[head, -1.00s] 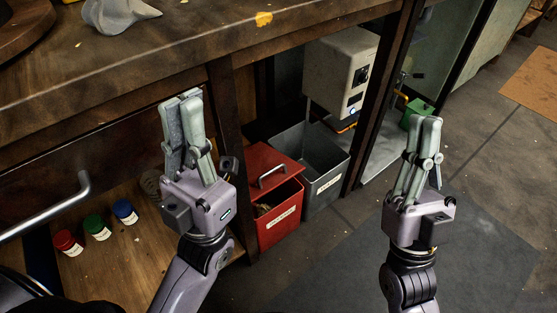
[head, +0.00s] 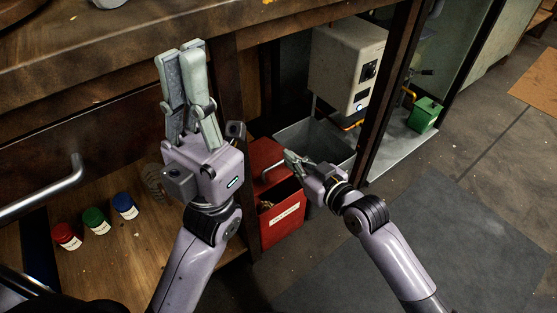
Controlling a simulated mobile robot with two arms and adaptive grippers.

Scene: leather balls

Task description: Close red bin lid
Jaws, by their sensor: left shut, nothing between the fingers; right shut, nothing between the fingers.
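The red bin (head: 281,217) stands on the floor under the workbench, with a white label on its front. Its red lid (head: 262,156) has a metal handle (head: 272,172) and lies toward the back of the bin. A gap shows between lid and front wall, with something brownish inside. My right gripper (head: 288,158) is shut and empty, its fingertips over the bin beside the lid's handle. I cannot tell whether it touches the lid. It hides part of the lid and bin. My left gripper (head: 182,50) is shut and empty, pointing up in front of the workbench edge.
An open grey bin (head: 318,137) stands right behind the red bin. A white box-shaped machine (head: 345,66) hangs above it. Red, green and blue jars (head: 96,221) stand on the wooden shelf at left. A dark post (head: 385,90) rises right of the bins. The floor at right is clear.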

